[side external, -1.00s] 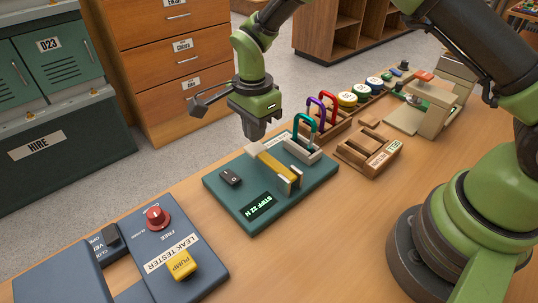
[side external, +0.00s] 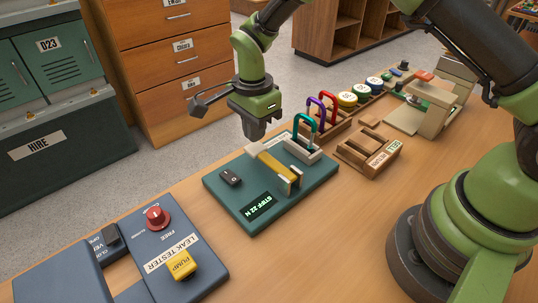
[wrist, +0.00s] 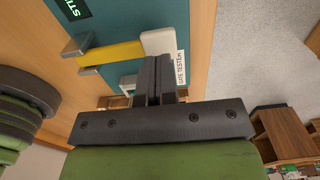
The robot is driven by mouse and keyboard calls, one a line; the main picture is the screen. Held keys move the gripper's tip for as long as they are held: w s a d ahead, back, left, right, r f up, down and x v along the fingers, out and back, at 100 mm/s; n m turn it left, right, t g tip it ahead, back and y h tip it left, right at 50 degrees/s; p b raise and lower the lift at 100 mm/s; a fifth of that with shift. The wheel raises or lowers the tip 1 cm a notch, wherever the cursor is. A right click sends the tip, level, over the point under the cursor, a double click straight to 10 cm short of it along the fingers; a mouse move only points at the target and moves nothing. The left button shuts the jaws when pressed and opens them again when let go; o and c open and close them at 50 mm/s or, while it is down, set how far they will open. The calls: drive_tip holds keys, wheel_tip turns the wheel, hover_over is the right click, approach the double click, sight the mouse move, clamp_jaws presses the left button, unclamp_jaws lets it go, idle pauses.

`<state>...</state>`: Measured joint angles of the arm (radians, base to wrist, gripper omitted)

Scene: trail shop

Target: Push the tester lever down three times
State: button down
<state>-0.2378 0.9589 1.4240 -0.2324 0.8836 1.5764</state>
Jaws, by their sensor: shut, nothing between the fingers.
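The tester (side external: 226,203) is a teal plate on the bench with a yellow lever (side external: 272,165) that has a pale block at its far end (side external: 254,149). Its display (side external: 262,206) appears to read "STIFF 22 N". My gripper (side external: 252,138) is shut and empty, pointing down just above the pale end. Whether it touches the lever is unclear. In the wrist view, my shut fingers (wrist: 155,62) overlap the near edge of the pale end (wrist: 159,42), with the yellow lever (wrist: 112,53) running left to a metal bracket (wrist: 79,46).
A teal carabiner (side external: 304,131) stands in a pale holder, with purple and red ones behind. A leak tester (side external: 172,243) lies front left, and a wooden tray (side external: 370,150) right. Bare bench lies in front.

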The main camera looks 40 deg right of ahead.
sight(255, 147)
drive_tip(key=shift+f, duration=0.1)
drive_tip(key=shift+f, duration=2)
idle(0.6)
drive_tip(key=shift+r, duration=2.1)
wheel_tip(255, 147, up, 4)
drive_tip(key=shift+r, duration=0.5)
